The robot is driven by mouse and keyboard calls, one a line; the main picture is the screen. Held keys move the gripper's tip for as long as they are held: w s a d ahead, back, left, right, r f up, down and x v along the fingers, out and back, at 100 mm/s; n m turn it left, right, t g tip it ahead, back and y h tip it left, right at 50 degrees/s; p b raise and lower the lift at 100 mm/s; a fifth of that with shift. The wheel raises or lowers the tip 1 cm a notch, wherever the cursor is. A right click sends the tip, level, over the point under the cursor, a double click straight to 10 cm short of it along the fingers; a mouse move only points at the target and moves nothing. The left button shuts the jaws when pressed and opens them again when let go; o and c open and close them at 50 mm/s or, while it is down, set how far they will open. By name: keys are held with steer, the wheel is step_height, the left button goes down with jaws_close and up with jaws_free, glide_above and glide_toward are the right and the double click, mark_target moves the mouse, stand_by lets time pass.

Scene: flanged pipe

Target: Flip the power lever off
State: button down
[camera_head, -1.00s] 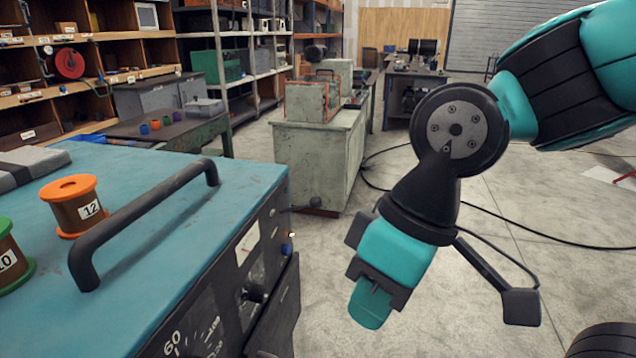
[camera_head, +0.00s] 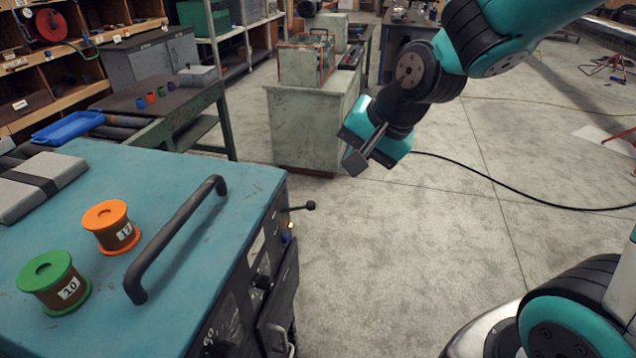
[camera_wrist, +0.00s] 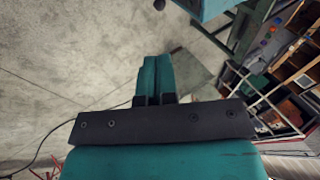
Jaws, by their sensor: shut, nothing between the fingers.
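The power lever (camera_head: 310,206) looks like a thin dark rod with a round black knob, sticking out from the far end of the teal machine's (camera_head: 200,290) front face. Its knob also shows at the top edge of the wrist view (camera_wrist: 159,4). My gripper (camera_wrist: 155,75) is shut and empty, its two teal fingers together. In the head view my gripper (camera_head: 375,130) hangs above and to the right of the lever, apart from it. Its fingertips are hidden there behind the gripper body.
An orange spool (camera_head: 111,227), a green spool (camera_head: 54,283) and a black handle bar (camera_head: 178,238) are on the machine top. A small orange light (camera_head: 290,225) glows near the lever. A pale cabinet (camera_head: 310,128) stands behind. Bare floor (camera_head: 400,260) lies right of the machine.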

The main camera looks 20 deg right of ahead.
mark_target(313, 204)
steer(key=shift+f, duration=0.15)
steer(key=p+x, duration=0.3)
steer(key=x, duration=1.1)
steer(key=shift+a, duration=0.1)
